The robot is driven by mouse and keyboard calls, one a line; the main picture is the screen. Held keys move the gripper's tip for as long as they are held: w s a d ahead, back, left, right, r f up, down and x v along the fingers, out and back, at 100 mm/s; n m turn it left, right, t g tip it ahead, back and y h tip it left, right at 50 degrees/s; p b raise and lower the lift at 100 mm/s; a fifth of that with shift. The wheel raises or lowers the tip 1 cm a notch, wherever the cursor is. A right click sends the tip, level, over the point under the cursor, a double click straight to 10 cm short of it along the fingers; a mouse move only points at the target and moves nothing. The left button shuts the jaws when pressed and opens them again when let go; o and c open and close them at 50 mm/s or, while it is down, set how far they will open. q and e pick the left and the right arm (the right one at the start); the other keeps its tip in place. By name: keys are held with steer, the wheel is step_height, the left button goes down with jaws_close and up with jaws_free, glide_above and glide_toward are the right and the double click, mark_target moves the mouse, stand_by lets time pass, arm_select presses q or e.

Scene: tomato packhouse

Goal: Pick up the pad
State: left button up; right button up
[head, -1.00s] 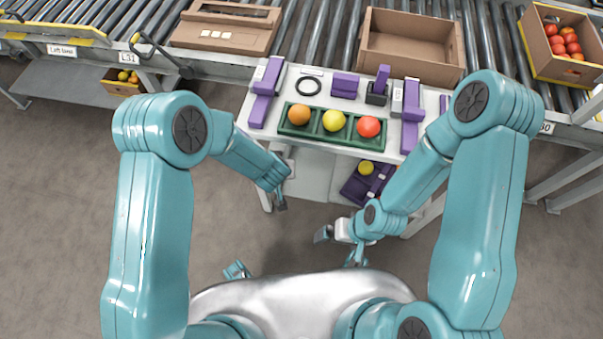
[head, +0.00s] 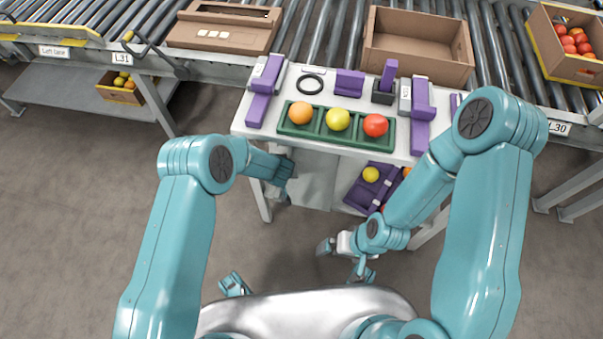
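On the white table (head: 243,122) a purple block (head: 349,83) lies at the back, between a black ring (head: 311,84) and a purple upright piece on a dark base (head: 382,96). I cannot tell for sure which of these is the pad; the purple block is one candidate. My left gripper (head: 281,186) is in front of the table's near edge, lower than the top and apart from these things. My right gripper (head: 327,247) hangs lower, in front of the table on the right. Both are small and partly hidden by my arms, so their finger openings are unclear.
A green tray (head: 287,131) with orange, yellow and red tomatoes lies near the front edge. Purple-and-grey fixtures stand left (head: 262,95) and right (head: 421,112). A purple crate (head: 358,193) sits below. An open cardboard box (head: 417,66) is on the roller conveyor behind.

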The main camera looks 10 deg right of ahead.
arm_select(q)
steer(key=shift+w+f, duration=0.25)
steer(key=shift+f, duration=0.15)
steer(key=shift+c, duration=0.3)
jaws_close()
steer(key=shift+r+p, duration=0.75)
steer(key=shift+r, duration=0.1)
steer(key=shift+s, duration=0.8)
